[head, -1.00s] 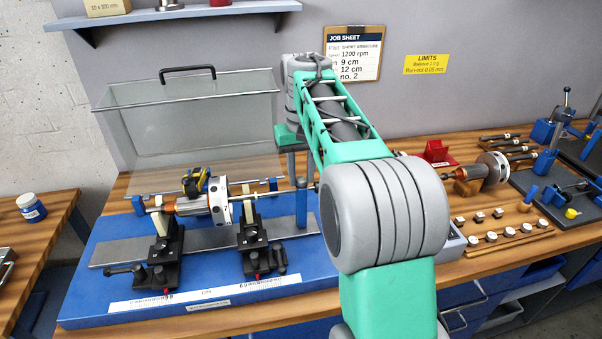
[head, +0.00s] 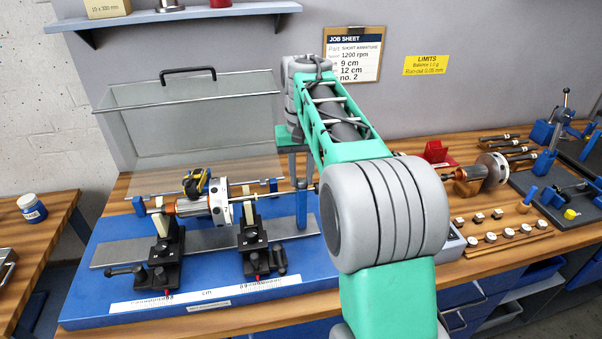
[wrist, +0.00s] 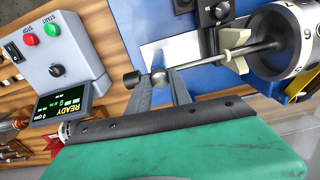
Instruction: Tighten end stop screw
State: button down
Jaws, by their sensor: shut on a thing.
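The balancing stand has a blue base (head: 85,300) and carries a rotor (head: 219,203) with copper windings and a numbered disc. A blue end post (head: 301,208) stands at the right end of its shaft. In the wrist view, my gripper (wrist: 160,76) is shut at the outer end of the shaft line, on what looks like the end stop screw. A silver rounded part shows between the fingers, and a black knob (wrist: 132,78) sticks out just beyond. The exact grip is partly hidden by the fingers. In the head view my arm covers part of this area.
A clear guard (head: 190,125) with a black handle stands behind the rotor. A control box (wrist: 55,50) with buttons and a READY display is close to my gripper. A second rotor (head: 480,172) and a wooden strip of weights (head: 500,240) lie on the right.

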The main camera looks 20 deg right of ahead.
aim_at(301, 180)
jog(key=shift+m+p, duration=1.2)
jog(key=shift+m, duration=1.9)
jog(key=c, duration=1.2)
grip_release()
jog(key=shift+o, duration=0.2)
notch_tip(301, 180, up, 8)
jog(key=shift+f, duration=0.1)
